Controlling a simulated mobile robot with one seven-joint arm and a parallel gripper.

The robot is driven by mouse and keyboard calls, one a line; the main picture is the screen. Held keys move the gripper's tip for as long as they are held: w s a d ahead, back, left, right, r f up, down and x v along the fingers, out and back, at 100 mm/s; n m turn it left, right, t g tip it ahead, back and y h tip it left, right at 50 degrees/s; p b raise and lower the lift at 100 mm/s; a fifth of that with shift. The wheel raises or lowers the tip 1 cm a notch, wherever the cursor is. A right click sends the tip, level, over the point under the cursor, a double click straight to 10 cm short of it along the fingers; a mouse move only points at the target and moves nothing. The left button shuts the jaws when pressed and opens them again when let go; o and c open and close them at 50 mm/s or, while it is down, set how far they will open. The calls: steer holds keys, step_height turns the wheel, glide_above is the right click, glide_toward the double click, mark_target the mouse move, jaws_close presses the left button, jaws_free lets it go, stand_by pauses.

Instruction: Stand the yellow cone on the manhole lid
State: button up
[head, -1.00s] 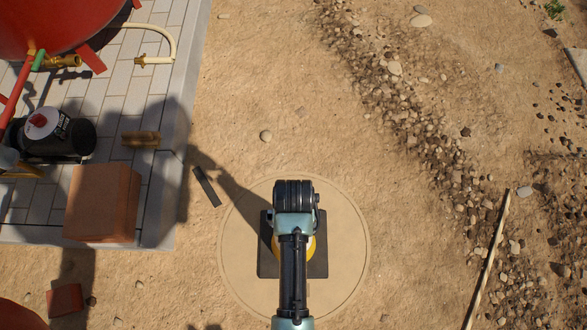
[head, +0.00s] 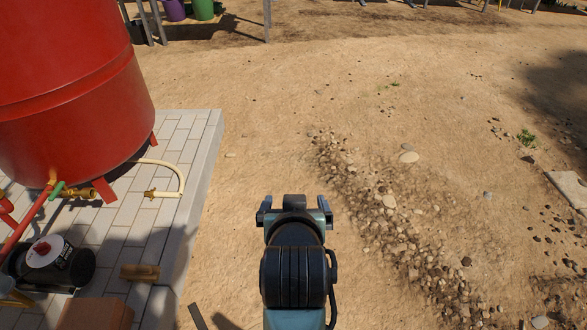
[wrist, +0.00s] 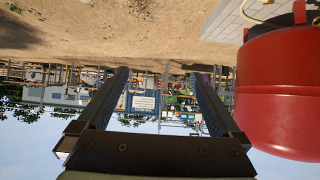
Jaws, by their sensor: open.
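My gripper (head: 294,206) is raised in the lower middle of the head view, over bare sandy ground. In the wrist view, its two dark fingers (wrist: 158,76) are wide apart with nothing between them. The wrist picture is upside down, with the sky at the bottom, so the gripper points outward rather than down. Neither the yellow cone nor the manhole lid shows in a current view.
A large red tank (head: 75,90) stands on a paved slab (head: 150,215) at the left, with a hose (head: 165,165) and a black pump (head: 50,262) beside it. A band of stones (head: 385,215) crosses the sand at right. Open sand lies ahead.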

step_height(320, 180, up, 16)
steer(key=w+t, duration=0.2)
steer(key=t, duration=0.3)
steer(key=s+r+t, duration=0.3)
steer(key=s+r, duration=0.1)
steer(key=r, duration=0.6)
steer(key=s+r+t, duration=0.4)
steer(key=s+r, duration=0.1)
steer(key=r, duration=0.5)
steer(key=s+r+t, duration=0.4)
steer(key=r, duration=0.6)
steer(key=shift+s, duration=0.4)
steer(key=shift+a+r, duration=0.1)
step_height(320, 180, up, 26)
steer(key=p, duration=2.6)
steer(key=shift+f, duration=0.2)
steer(key=shift+c, duration=0.2)
